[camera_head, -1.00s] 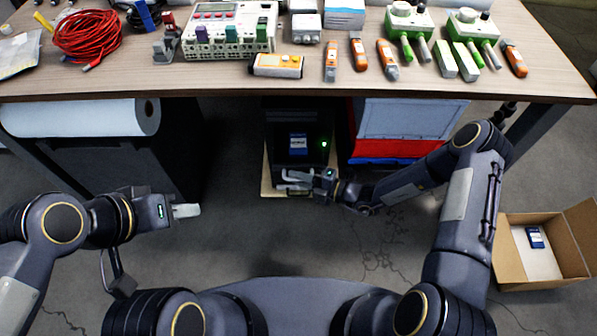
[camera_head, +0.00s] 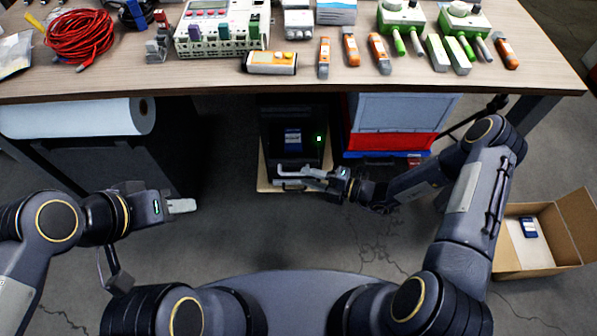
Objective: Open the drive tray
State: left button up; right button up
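The drive unit is a black box (camera_head: 267,140) under the table, with a green light (camera_head: 319,138) at its right. A blue and white drive (camera_head: 292,139) shows inside its dark front. My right gripper (camera_head: 282,176) is at the lower front of the box, its fingers pointing left. Its fingers look spread, but whether they touch the tray front or a handle is too small to tell. My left gripper (camera_head: 192,206) is left of the box, over bare floor and apart from it. Its fingers look closed together and empty.
A cardboard box (camera_head: 510,262) with a blue drive (camera_head: 528,227) stands on the floor at right. A blue and red crate (camera_head: 395,142) is close right of the black box. The table (camera_head: 200,86) overhangs above, holding tools and instruments. Floor between my arms is clear.

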jog(key=v, duration=0.2)
jog(key=shift+s+d, duration=0.15)
jog(key=shift+d, duration=0.2)
jog(key=shift+r, duration=0.15)
jog(key=s+d+r+n+g+h, duration=0.2)
jog(key=s+r+n+g, duration=0.1)
jog(key=r+n, duration=0.75)
jog(key=s+d+r+n+g+h, duration=0.2)
jog(key=s+d+r+n+g, duration=0.1)
jog(key=r+n, duration=0.7)
jog(key=s+d+r+n+t+h, duration=0.35)
jog(key=s+n, duration=0.35)
jog(key=n, duration=0.3)
jog(key=s+d+r+n+t+h, duration=0.2)
jog(key=s+d+r+n+h, duration=0.25)
jog(key=s+n, duration=0.45)
notch_tip(320, 180, up, 25)
jog(key=w+n+p, duration=0.1)
jog(key=p, duration=2.4)
jog(key=shift+w+d+p, duration=0.15)
jog(key=shift+d+p, duration=0.15)
